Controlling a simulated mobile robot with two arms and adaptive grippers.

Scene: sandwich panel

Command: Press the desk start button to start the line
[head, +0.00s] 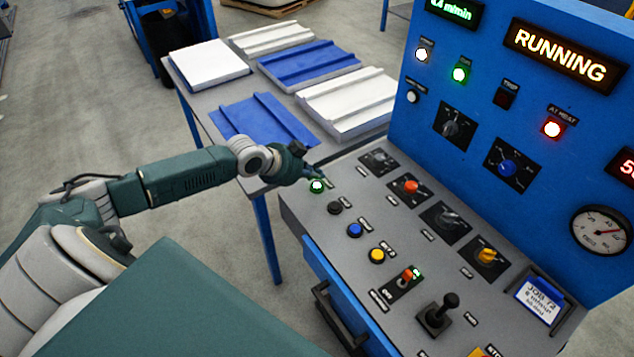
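The desk start button is most likely the green, lit round button (317,185) at the far left corner of the sloped grey desk (318,222); its label is too small to read. My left gripper (318,174) is just behind and above this button, its tip pointing down at the desk. I cannot tell whether the tip touches the button or whether the fingers are open or shut. I see nothing held in it. An orange lit display (560,54) on the blue upright panel (455,180) reads RUNNING. My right gripper is out of view.
Black (335,207), blue (354,230) and yellow (377,255) buttons run forward from the green one. Rotary knobs, a toggle, a joystick (438,312) and a job card (539,299) also stand on the desk. A table (205,112) with white and blue panels stands behind.

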